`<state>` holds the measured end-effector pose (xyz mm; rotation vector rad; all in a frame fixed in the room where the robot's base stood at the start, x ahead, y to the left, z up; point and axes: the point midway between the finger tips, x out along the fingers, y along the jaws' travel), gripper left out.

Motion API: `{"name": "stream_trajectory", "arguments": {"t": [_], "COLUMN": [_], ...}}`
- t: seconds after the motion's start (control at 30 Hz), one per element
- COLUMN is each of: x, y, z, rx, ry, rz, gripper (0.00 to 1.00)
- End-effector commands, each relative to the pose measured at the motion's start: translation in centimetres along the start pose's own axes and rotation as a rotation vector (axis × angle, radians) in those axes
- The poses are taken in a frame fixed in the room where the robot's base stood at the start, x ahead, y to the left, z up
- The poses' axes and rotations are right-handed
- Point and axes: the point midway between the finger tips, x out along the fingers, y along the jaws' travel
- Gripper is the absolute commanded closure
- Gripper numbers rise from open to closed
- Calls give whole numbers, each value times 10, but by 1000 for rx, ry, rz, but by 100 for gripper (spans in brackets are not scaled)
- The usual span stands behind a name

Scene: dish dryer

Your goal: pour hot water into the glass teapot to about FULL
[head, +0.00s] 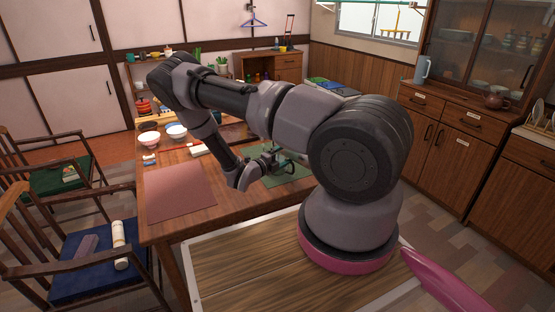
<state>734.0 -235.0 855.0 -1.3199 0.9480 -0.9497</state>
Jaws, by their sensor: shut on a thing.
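My gripper (262,163) is low over the green mat (268,181) on the table, partly hidden by my own arm. It is shut on a small dark thing (291,157) with a curved, handle-like outline. Most of that thing is behind my arm, so I cannot tell what it is. I cannot make out the glass teapot or any water level. A light blue jug (421,70) stands on the cabinet at the right. A brown teapot (495,101) stands further right on the same cabinet top.
Chairs (75,240) stand at the left. My arm blocks the table's right part. The pink mat is bare.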

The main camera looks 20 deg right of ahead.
Motion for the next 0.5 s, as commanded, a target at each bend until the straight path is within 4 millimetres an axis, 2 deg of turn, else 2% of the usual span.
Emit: {"name": "stream_trajectory", "arguments": {"t": [0.5], "x": [0], "y": [-3], "z": [1], "rx": [-28], "ry": [1], "rz": [-2], "gripper": [100]}}
